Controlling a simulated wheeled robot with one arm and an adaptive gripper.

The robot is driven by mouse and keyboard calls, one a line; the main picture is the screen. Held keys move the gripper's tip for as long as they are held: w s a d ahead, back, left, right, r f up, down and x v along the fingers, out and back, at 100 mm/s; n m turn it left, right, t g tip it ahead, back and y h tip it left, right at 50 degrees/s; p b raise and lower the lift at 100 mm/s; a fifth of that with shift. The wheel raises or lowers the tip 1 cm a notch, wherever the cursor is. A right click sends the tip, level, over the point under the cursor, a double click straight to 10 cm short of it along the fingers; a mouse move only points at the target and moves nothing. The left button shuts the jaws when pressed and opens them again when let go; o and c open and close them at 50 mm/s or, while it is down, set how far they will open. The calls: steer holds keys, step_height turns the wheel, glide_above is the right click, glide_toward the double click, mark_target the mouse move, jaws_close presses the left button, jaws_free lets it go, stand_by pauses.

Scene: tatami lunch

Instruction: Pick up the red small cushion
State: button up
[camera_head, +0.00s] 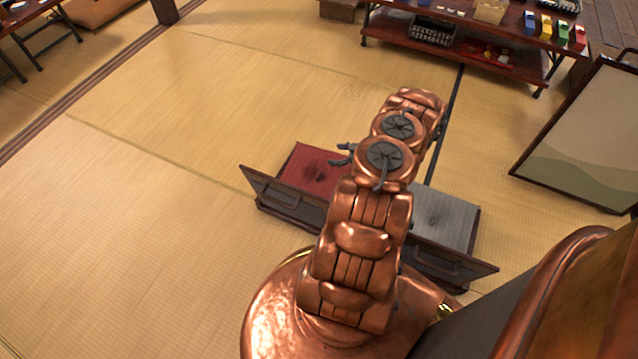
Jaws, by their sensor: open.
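A flat red square (305,166), which looks like the red small cushion, lies in the left part of a dark wooden piece with handles (290,203) on the tatami floor. A darker patch shows on the red surface, and its right side is hidden behind my copper arm. My gripper (340,155) shows only as small dark fingers sticking out left of the arm, over the right edge of the red square in the picture. It is open, and nothing shows between the fingers. I cannot tell its height above the red surface.
A grey flat surface (446,217) fills the right part of the same wooden piece. A framed panel (580,140) stands at the right. A low shelf table (465,58) with small items is at the back. Tatami (150,220) at the left is clear.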

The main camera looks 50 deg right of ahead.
steer(key=y+b, duration=0.2)
glide_toward(320, 175)
steer(key=shift+a+f+t, duration=0.4)
steer(key=shift+a+f, duration=0.1)
steer(key=shift+a, duration=0.05)
steer(key=shift+b+x, duration=0.35)
steer(key=shift+x, duration=0.8)
steer(key=shift+d+b+x, duration=0.15)
steer(key=shift+b+x, duration=0.5)
steer(key=shift+x, duration=0.7)
steer(key=shift+d+b+x, duration=0.2)
steer(key=shift+b+x, duration=0.45)
steer(key=shift+x, duration=0.65)
steer(key=shift+w+r, duration=0.1)
steer(key=shift+w, duration=0.05)
jaws_close()
